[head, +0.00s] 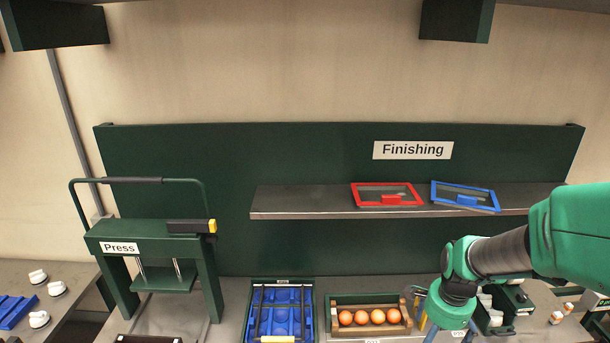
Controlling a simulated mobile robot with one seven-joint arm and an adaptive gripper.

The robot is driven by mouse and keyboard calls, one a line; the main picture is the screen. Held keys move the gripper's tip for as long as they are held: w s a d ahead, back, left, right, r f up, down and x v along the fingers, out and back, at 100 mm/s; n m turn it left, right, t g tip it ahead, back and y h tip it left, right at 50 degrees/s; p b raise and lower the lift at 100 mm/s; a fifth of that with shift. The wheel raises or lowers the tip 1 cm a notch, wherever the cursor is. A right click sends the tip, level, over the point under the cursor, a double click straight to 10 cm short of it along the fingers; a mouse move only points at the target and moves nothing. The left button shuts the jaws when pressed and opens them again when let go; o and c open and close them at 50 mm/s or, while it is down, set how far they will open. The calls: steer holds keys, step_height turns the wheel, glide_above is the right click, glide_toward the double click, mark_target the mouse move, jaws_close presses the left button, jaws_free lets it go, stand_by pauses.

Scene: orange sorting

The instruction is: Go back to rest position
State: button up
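My green and black arm reaches in from the right edge. Its wrist hangs low at the right, beside the orange crate. My gripper (419,303) is small and partly hidden by the wrist, so I cannot tell how far its fingers are apart or whether it holds anything. Several oranges (361,317) lie in a row in a green and wooden crate (352,299) just left of the gripper.
A blue tray with dark rods (282,309) lies left of the crate. A green press (150,246) stands further left. Red (386,185) and blue (465,185) framed trays sit on the shelf (300,203). Dark boxes (515,299) and small bottles (557,317) are at right.

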steer(key=s+a+r+n+t+b, duration=0.2)
steer(key=s+a+r+n+b, duration=0.2)
steer(key=s+a+n+b, duration=0.2)
steer(key=s+a+r+n+t+b, duration=0.2)
steer(key=s+a+r+n+b, duration=0.2)
steer(key=s+n, duration=0.5)
steer(key=s+a+b, duration=0.1)
steer(key=a+b, duration=0.1)
steer(key=b, duration=0.1)
steer(key=shift+s+t+b, duration=0.25)
steer(key=shift+t+b, duration=0.1)
steer(key=shift+t, duration=0.05)
